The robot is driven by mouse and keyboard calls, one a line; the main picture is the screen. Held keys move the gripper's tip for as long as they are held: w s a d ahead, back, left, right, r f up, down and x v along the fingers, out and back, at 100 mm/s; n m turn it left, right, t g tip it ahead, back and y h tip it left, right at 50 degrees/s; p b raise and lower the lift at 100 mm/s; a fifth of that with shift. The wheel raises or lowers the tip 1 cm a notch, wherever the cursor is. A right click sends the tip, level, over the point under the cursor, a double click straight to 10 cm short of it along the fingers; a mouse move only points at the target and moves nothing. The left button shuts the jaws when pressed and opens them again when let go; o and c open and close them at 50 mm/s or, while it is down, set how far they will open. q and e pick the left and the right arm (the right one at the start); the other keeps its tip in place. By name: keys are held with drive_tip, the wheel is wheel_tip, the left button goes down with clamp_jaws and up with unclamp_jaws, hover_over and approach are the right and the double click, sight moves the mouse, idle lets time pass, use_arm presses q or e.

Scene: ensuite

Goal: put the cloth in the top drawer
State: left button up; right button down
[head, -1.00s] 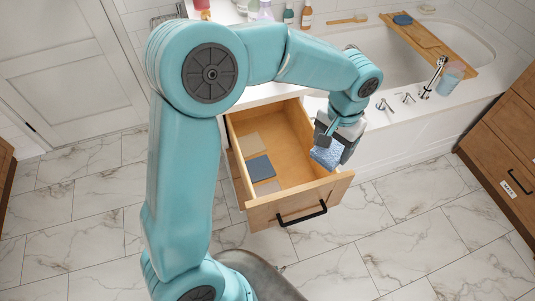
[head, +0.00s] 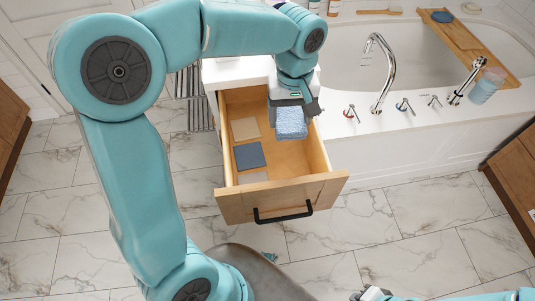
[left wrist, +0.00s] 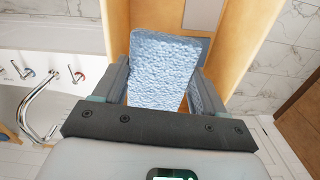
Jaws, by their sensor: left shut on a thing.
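The cloth (head: 291,123) is light blue and textured. My left gripper (head: 292,106) is shut on it and holds it over the right part of the open drawer. In the left wrist view the cloth (left wrist: 165,62) sits between the two fingers (left wrist: 160,85). The wooden drawer (head: 270,201) is pulled out, with a black handle on its front. Whether the cloth touches the drawer floor cannot be told. Part of my right gripper (head: 372,294) shows at the bottom edge; its fingers are not clear.
Flat beige (head: 245,129) and dark blue (head: 249,155) pieces lie in the drawer's left side, with a pale one (head: 252,178) near the front. The bathtub (head: 420,65), with a tall tap (head: 383,70), stands right of the drawer.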

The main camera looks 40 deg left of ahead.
use_arm(q)
drive_tip(key=shift+n, duration=0.4)
drive_tip(key=f, duration=0.5)
drive_tip(key=f+b, duration=0.1)
drive_tip(key=f, duration=0.4)
drive_tip(key=f+b, duration=0.1)
drive_tip(key=f, duration=0.4)
drive_tip(key=shift+s+a+f, duration=0.2)
drive_tip(key=shift+s+a, duration=0.05)
drive_tip(key=shift+s, duration=0.05)
drive_tip(key=shift+f+b, duration=0.4)
drive_tip(key=shift+f, duration=2)
drive_tip(key=shift+f, duration=0.1)
drive_tip(key=o, duration=1.1)
